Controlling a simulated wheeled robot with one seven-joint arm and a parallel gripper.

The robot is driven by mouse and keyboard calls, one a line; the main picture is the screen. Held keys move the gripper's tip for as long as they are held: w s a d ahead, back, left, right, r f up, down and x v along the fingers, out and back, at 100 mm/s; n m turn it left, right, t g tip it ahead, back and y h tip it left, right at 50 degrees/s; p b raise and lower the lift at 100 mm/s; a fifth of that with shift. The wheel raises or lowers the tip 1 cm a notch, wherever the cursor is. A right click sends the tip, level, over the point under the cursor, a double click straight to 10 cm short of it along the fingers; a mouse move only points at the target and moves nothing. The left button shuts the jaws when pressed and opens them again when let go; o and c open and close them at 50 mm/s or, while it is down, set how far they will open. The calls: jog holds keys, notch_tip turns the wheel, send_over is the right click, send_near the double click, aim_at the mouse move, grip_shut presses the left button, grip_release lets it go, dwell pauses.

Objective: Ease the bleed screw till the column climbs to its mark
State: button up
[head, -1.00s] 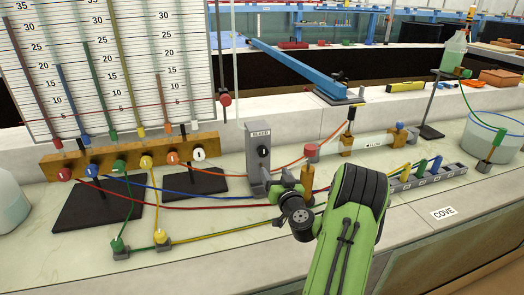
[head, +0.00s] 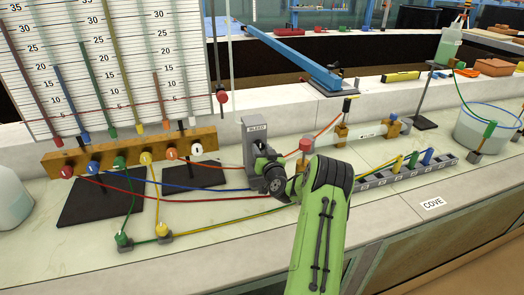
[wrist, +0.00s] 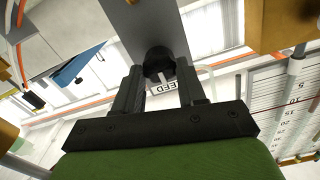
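The bleed screw is a black knob (wrist: 160,65) on the face of the grey block labelled BLEED (head: 256,132). In the wrist view it sits between my two fingertips. My gripper (head: 262,165) is at the block in the head view and hides the knob there. The fingers (wrist: 160,80) stand apart on either side of the knob; I see no clear grip on it. The gauge board (head: 95,60) carries several coloured tubes before a numbered scale. A thin red line crosses it low down, with a red knob (head: 222,97) at its right end.
Coloured hoses run from the brown manifold (head: 100,155) across the bench, past my arm. A red-capped fitting (head: 305,145) stands just right of my gripper. A grey socket strip (head: 400,175) lies further right. The pale front bench (head: 210,235) is mostly clear.

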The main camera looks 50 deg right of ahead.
jog(key=c, duration=0.4)
jog(key=n+b, duration=0.1)
jog(key=b, duration=0.3)
jog(key=shift+f+n, duration=0.3)
jog(key=shift+n, duration=0.1)
jog(key=shift+c, duration=0.2)
jog(key=n+b, duration=0.1)
jog(key=b, duration=0.2)
jog(key=shift+r+n+b, duration=0.2)
jog(key=shift+n+b, duration=0.3)
jog(key=shift+b, duration=0.25)
jog(key=shift+r, duration=0.1)
jog(key=o, duration=1)
jog(key=shift+o, duration=0.2)
jog(key=shift+s, duration=0.1)
